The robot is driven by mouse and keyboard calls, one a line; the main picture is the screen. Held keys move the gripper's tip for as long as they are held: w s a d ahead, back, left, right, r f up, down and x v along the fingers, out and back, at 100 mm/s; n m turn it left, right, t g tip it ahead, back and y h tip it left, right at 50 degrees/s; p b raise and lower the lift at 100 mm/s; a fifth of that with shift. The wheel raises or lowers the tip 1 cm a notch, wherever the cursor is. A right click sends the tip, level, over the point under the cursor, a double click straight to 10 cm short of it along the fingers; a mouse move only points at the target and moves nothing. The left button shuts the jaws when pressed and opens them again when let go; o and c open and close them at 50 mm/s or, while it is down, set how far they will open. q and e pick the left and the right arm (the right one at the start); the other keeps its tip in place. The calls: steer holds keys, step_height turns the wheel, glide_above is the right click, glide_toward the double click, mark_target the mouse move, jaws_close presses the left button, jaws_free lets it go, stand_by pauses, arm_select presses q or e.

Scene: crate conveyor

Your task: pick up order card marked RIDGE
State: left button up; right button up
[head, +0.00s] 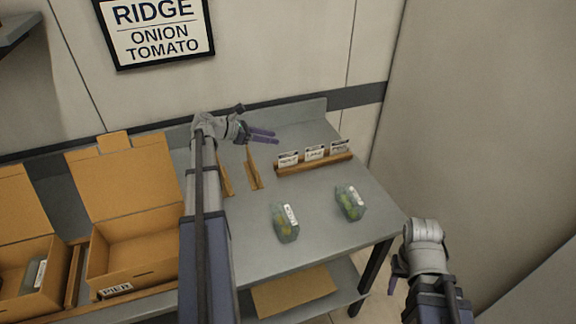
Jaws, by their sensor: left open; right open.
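Several white order cards, a left one (288,158), a middle one (314,152) and a right one (340,147), stand in a wooden rack (310,165) at the back right of the grey table. Their print is too small for me to tell which is marked RIDGE. My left gripper (270,136) is open and empty, to the left of the rack and above the table, its fingers pointing right towards the cards. My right gripper (395,278) is open, off the table's right front corner and far from the cards; its fingers show only partly.
A wall sign (155,30) reads RIDGE, ONION, TOMATO. Two clear packs (285,224) (350,203) lie on the table (255,265). Wooden dividers (254,170) stand left of the rack. An open box (135,240) labelled PIER and another box (30,275) stand at left.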

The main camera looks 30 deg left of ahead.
arm_select(q)
steer(key=b, duration=0.6)
glide_toward(288, 154)
steer(key=x, duration=0.3)
steer(key=shift+w+f, duration=0.25)
steer(key=b+x, duration=0.2)
steer(key=x, duration=0.4)
steer(key=shift+w+d, duration=0.25)
jaws_close()
